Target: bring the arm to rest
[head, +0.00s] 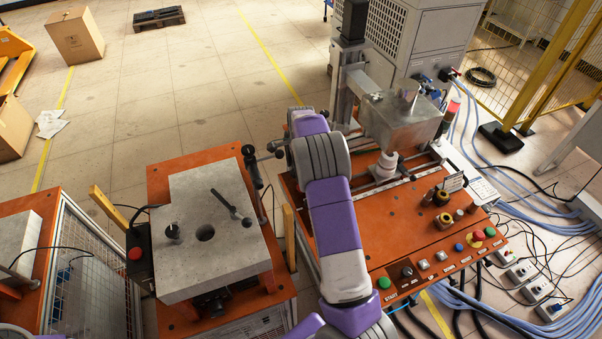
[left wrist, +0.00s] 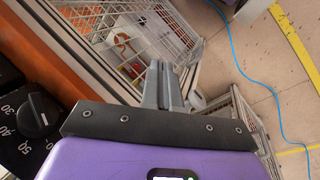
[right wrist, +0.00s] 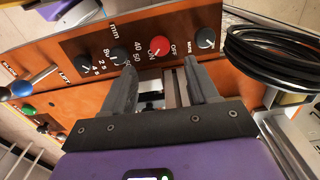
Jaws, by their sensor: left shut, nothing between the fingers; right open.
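My left gripper (left wrist: 164,84) shows in the left wrist view with its two grey fingers together and nothing between them. It is beside an orange panel (left wrist: 60,65) with a black knob (left wrist: 38,115), above wire-mesh cage work. My right gripper (right wrist: 160,82) is open and empty in the right wrist view. Its fingers are apart in front of an orange control panel (right wrist: 100,75) with a red knob (right wrist: 159,48) and black knobs; contact cannot be told. In the head view a purple arm of mine (head: 335,215) crosses the middle, and neither gripper can be made out clearly.
An orange bench (head: 390,230) with buttons and a metal block (head: 400,122) stands right of my arm. A grey-topped orange stand (head: 190,262) is left of it. A black cable coil (right wrist: 270,60) is near the right gripper. Open floor (head: 180,100) lies behind.

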